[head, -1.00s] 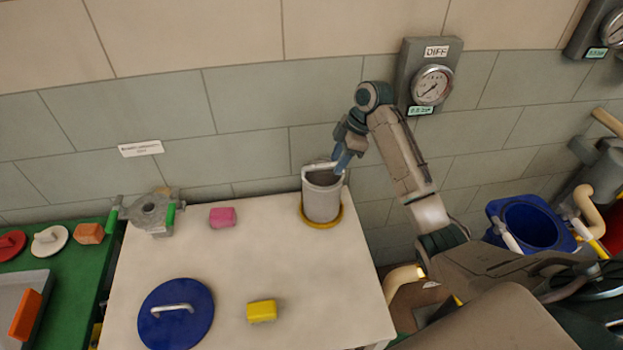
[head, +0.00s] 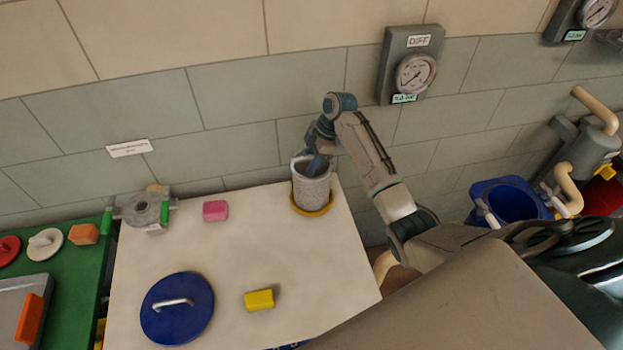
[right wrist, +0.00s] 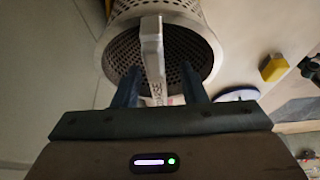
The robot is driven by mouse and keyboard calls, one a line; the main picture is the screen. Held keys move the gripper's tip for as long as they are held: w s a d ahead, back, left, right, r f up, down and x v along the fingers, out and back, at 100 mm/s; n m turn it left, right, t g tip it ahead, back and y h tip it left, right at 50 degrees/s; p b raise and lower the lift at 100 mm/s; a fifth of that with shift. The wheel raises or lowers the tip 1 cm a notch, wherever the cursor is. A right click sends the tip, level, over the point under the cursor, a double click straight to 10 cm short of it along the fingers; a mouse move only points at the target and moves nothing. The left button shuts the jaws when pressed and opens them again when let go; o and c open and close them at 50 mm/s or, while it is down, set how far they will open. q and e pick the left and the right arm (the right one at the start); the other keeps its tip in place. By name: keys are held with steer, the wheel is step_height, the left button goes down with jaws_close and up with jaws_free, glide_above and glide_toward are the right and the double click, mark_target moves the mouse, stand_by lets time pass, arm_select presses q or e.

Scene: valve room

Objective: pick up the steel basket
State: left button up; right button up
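The steel basket (head: 311,188) is a grey perforated cylinder with a hoop handle. It stands upright on a round yellow base (head: 313,211) at the back right of the white table. My right gripper (head: 317,165) is at the basket's top rim. In the right wrist view, the perforated basket (right wrist: 203,22) lies ahead, and its light handle (right wrist: 152,45) runs between the two dark fingers of the right gripper (right wrist: 160,72). The fingers are open, with a gap showing beside the handle. In the head view the arm and gripper hide part of the rim. My left gripper is out of view.
The white table (head: 235,250) also holds a pink block (head: 215,211), a yellow block (head: 259,300), a blue lid (head: 177,322) and a grey valve part (head: 145,211). The wall with a gauge (head: 415,75) is close behind the basket. A blue bin (head: 507,203) stands to the right.

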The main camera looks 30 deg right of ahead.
steer(key=shift+x, duration=0.85)
jaws_close()
steer(key=shift+w+r, duration=0.1)
steer(key=shift+r, duration=0.05)
stand_by(0.6)
